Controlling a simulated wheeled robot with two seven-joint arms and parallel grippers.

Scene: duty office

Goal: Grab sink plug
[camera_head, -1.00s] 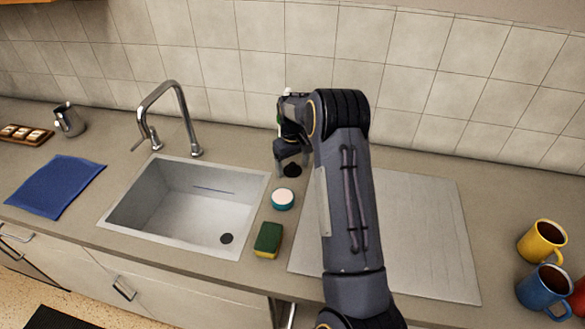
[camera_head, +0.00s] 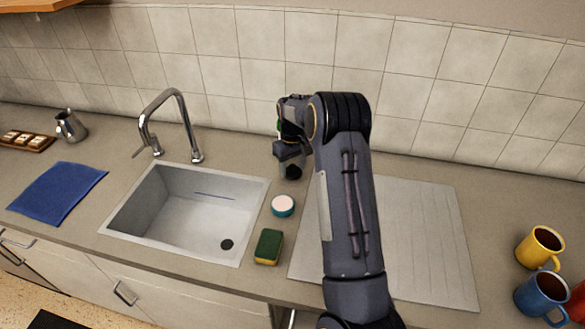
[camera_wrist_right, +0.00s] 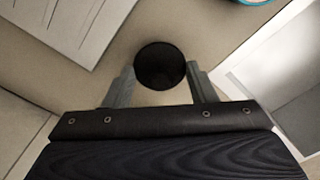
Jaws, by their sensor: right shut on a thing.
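The sink plug is a round black disc (camera_head: 293,173) on the counter right of the sink, partly hidden by my right gripper (camera_head: 290,164). In the right wrist view the black plug (camera_wrist_right: 160,62) sits between the two grey fingertips of my right gripper (camera_wrist_right: 160,78), which is shut on it. I cannot tell whether the plug is clear of the counter. The sink (camera_head: 128,229) has a dark drain hole (camera_head: 227,244) in its floor. My left gripper is out of view.
A white-topped teal round item (camera_head: 283,206) and a green-yellow sponge (camera_head: 268,247) stand near the sink's right edge. The faucet (camera_head: 172,120) is behind the sink. A ribbed drainboard (camera_head: 425,240) lies under my right arm. Mugs (camera_head: 540,245) stand far right; a blue cloth (camera_head: 57,192) lies left.

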